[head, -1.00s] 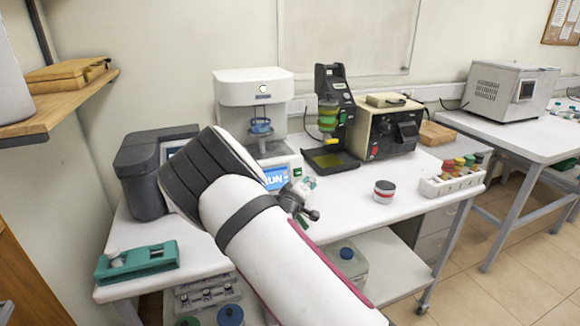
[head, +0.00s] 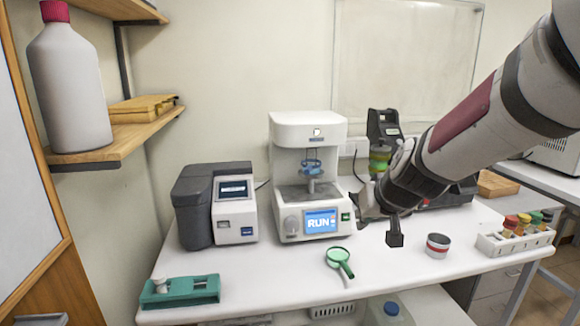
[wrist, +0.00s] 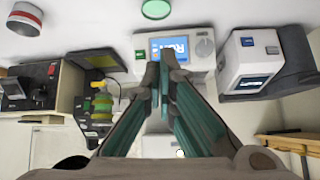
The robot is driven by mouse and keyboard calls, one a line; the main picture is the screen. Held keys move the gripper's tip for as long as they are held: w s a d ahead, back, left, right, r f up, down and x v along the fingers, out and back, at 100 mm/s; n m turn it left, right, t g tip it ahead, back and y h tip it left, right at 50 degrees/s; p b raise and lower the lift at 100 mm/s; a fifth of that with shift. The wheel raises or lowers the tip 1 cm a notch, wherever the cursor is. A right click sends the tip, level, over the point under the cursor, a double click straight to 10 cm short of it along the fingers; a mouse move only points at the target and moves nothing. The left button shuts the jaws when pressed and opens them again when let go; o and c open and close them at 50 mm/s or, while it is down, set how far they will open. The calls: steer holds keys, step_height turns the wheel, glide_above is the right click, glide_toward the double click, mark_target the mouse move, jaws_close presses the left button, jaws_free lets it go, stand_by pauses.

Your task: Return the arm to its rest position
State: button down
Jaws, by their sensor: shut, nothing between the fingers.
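My arm reaches in from the upper right of the head view. My gripper (head: 376,207) hangs above the bench beside the white testing machine; in the wrist view my gripper (wrist: 160,75) shows its two long teal-lined fingers with the tips together. Nothing shows between them. The white testing machine (head: 308,135) has a lit screen reading RUN (head: 321,222), and a blue-ringed vessel sits inside it. My arm hides part of the equipment on the right.
A green-rimmed magnifier (head: 338,256) and a grey tin with a red band (head: 437,246) lie on the white bench (head: 290,285). A teal holder (head: 180,291) is at front left. A white rack (head: 514,241) stands right. A shelf (head: 110,145) with a large bottle projects at left.

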steer(key=s+d+r+g, duration=0.1)
steer(key=s, duration=1.4)
steer(key=s+d+r+g+h, duration=0.1)
steer(key=s+d+r+g, duration=0.1)
steer(key=s, duration=1.3)
steer(key=shift+s+d+r+m, duration=0.15)
steer(key=shift+r+m, duration=0.05)
steer(key=shift+m, duration=0.2)
stand_by(0.5)
